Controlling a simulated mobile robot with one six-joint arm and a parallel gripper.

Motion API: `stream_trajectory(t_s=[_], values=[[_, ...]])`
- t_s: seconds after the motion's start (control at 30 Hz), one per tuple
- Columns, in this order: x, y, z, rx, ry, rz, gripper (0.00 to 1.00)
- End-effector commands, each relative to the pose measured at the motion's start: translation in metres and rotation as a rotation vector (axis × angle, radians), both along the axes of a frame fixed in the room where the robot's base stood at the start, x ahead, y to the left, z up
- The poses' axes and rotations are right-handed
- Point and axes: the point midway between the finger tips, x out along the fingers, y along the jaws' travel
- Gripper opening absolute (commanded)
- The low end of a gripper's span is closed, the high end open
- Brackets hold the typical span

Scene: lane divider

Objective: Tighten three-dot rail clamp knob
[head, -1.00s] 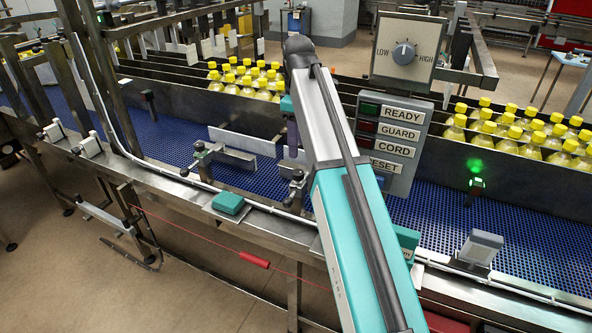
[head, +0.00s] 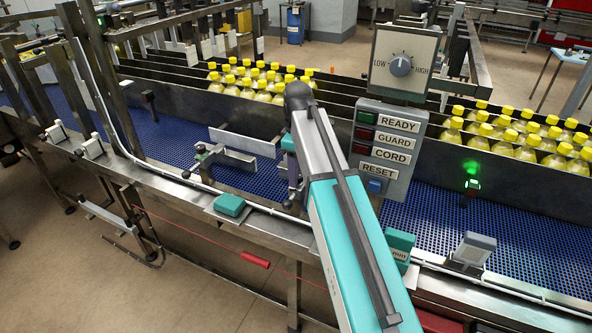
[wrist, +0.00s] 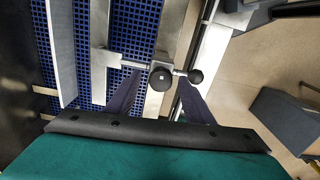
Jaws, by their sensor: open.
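In the wrist view my gripper (wrist: 160,86) is open, with a dark finger on each side. A round black knob (wrist: 161,77) with a small pale mark lies between the fingertips; I cannot count its dots or tell whether a finger touches it. A second black knob (wrist: 195,76) is at the end of a short rod, just right of the right fingertip. In the head view a rail clamp (head: 205,157) with black knobs stands left of my arm. Another clamp (head: 296,192) is mostly hidden behind my arm and gripper.
A blue mesh conveyor (head: 175,145) runs behind the steel front rail. A control panel (head: 390,150) with a dial (head: 401,64) stands right of my arm. Yellow-capped bottles (head: 510,130) fill lanes behind. A teal box (head: 230,205) and a grey device (head: 474,248) sit along the rail.

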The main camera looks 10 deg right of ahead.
Motion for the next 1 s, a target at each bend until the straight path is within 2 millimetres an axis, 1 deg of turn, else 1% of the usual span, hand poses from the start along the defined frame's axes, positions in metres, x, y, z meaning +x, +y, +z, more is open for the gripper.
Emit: stream_trajectory(t_s=[0.17,0.4,0.47,0.6,0.67,0.7,1.0], values=[[-0.0001,0.0003,-0.0039,0.0,0.0,0.001,0.48],[0.0001,0.0007,-0.0043,-0.001,-0.001,0.001,0.48],[0.0,0.0007,-0.0042,-0.001,-0.001,0.001,0.39],[0.0,0.0008,-0.0041,-0.001,-0.001,0.001,0.16],[0.0002,0.0008,-0.0041,-0.001,-0.001,0.001,0.06],[0.0002,0.0061,-0.0041,-0.001,-0.001,0.004,0.06],[0.0007,0.0023,-0.0039,0.001,-0.003,-0.026,0.06]])
